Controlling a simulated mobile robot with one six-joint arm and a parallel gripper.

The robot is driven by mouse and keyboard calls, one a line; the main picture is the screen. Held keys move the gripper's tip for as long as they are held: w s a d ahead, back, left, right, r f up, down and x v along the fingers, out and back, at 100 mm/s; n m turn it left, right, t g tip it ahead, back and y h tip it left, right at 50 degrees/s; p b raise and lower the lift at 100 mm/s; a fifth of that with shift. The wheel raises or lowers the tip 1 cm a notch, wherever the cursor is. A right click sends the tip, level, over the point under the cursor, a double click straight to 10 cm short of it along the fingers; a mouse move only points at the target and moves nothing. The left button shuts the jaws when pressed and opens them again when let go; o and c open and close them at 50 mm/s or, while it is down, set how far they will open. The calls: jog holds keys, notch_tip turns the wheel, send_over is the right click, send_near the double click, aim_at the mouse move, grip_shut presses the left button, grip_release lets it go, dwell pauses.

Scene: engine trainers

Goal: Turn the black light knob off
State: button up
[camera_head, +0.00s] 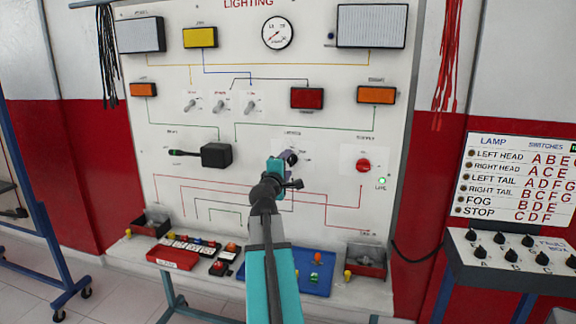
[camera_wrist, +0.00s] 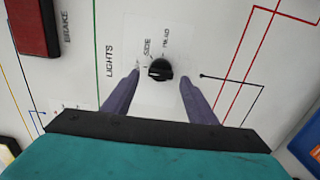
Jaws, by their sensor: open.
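The black light knob (camera_wrist: 160,70) sits on a white plate beside the LIGHTS, SIDE and HEAD markings in the wrist view. My gripper (camera_wrist: 160,81) is open, with one purple finger to the left of the knob and the other to its right. The knob lies just ahead of and between the fingertips, with gaps on both sides. Its exact setting is too small to tell. In the head view my gripper (camera_head: 291,170) is in front of the lower middle of the white lighting board (camera_head: 330,215), and it hides the knob.
A red knob (camera_head: 363,165) and a lit green lamp (camera_head: 382,181) are to the right on the board. A black box with a lever (camera_head: 216,155) is to the left. The red brake lamp (camera_wrist: 34,27) is at the wrist view's upper left. Trays and parts lie on the ledge below.

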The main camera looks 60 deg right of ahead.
jog(key=b+v, duration=0.4)
jog(key=v, duration=0.5)
jog(key=shift+b, duration=0.35)
jog(key=shift+a+f+b, duration=0.1)
jog(key=shift+a+b, duration=0.1)
jog(key=shift+b, duration=0.1)
jog(key=b+v, duration=0.2)
jog(key=b, duration=0.2)
jog(key=shift+d, duration=0.1)
jog(key=shift+s, duration=0.1)
dwell(0.3)
